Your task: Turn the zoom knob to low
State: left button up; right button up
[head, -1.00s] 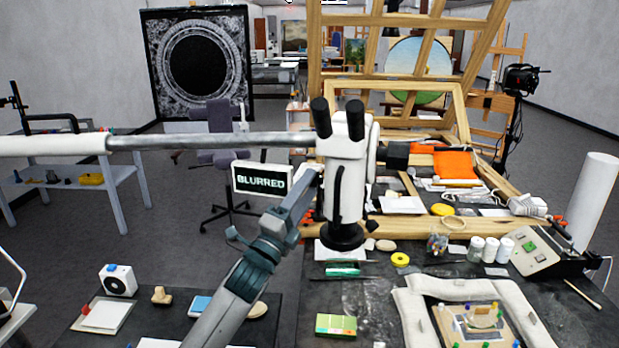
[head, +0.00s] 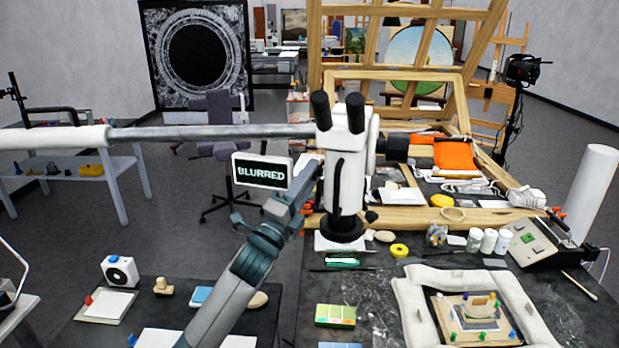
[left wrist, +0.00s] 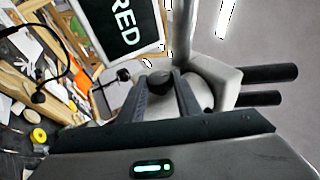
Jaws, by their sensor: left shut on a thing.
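The white stereo microscope (head: 346,170) hangs on a horizontal boom (head: 210,132), with its black eyepieces upward. A small screen (head: 262,174) beside it reads BLURRED. My left gripper (head: 314,180) reaches the microscope's left side, and the contact is hidden by the arm and body in the head view. In the left wrist view, my left gripper's fingers (left wrist: 160,92) close around a dark round zoom knob (left wrist: 160,78) on the microscope's side. The knob's markings and its setting cannot be read. My right gripper is not in view.
The boom passes just above my left arm, and the screen is close beside it. Below are a dark table with a padded frame (head: 408,305), a green box (head: 335,315) and several jars (head: 488,241). A wooden easel (head: 315,60) stands behind.

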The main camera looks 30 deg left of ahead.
pick_arm(q)
jog(key=n+g+p, duration=0.1)
jog(key=g, duration=0.1)
jog(key=r+g, duration=0.1)
jog(key=g, duration=0.2)
jog(key=n+g+p, duration=0.1)
jog(key=g, duration=0.2)
jog(key=shift+r+n+p, duration=0.3)
jog(key=shift+r+p, duration=0.05)
jog(key=g, duration=0.4)
jog(key=shift+w+a+r+n+h, duration=0.1)
jog(key=shift+r+n+h, duration=0.1)
jog(key=shift+n+h, duration=0.2)
jog(key=g, duration=0.2)
jog(key=g+h, duration=0.1)
jog(key=shift+w+r+g, duration=0.25)
jog(key=shift+g, duration=0.05)
jog(key=shift+w+a+n+g+h, duration=0.1)
jog(key=shift+n+g+h, duration=0.15)
jog(key=shift+g, duration=0.65)
jog(key=shift+w+n+g+h, duration=0.1)
jog(key=shift+n+g+h, duration=0.15)
jog(key=shift+g, duration=0.65)
jog(key=o, duration=1.1)
jog(key=shift+c, duration=0.2)
